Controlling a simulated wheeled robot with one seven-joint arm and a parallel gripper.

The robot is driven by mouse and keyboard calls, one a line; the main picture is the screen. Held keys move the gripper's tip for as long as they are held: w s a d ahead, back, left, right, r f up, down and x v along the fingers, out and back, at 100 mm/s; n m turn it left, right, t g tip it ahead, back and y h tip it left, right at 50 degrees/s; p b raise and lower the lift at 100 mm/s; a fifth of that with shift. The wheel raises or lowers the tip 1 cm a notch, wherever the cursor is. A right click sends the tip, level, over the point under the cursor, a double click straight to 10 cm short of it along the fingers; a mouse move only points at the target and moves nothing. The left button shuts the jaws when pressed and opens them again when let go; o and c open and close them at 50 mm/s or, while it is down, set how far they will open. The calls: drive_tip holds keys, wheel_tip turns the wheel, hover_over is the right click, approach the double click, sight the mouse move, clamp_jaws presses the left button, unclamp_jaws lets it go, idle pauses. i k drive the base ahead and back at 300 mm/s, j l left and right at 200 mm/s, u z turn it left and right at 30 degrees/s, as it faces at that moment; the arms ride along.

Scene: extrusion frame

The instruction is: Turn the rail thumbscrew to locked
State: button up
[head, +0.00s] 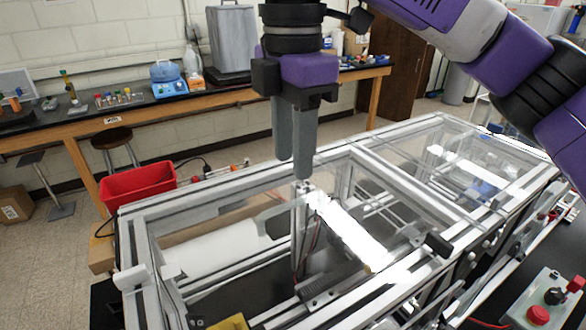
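An aluminium extrusion frame (335,162) with clear panels fills the middle of the head view. A black knob-like part (438,244) sits on its near right rail; I cannot tell whether it is the rail thumbscrew or how it is turned. A pale block (132,278) sits at the frame's left corner. My gripper (297,168) points down over the middle of the frame, left of the black part and apart from it. Its two grey fingers look close together, one partly overlapping the other in this view, so their gap is unclear. I see nothing held between them.
A control box with red and black buttons (538,314) stands at the lower right. A red bin (137,185) is behind the frame's left end. A wooden bench (130,117) with lab items runs along the wall. The air above the frame's clear panels is free beside my gripper.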

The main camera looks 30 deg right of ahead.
sight(440, 245)
drive_tip(key=k, duration=1)
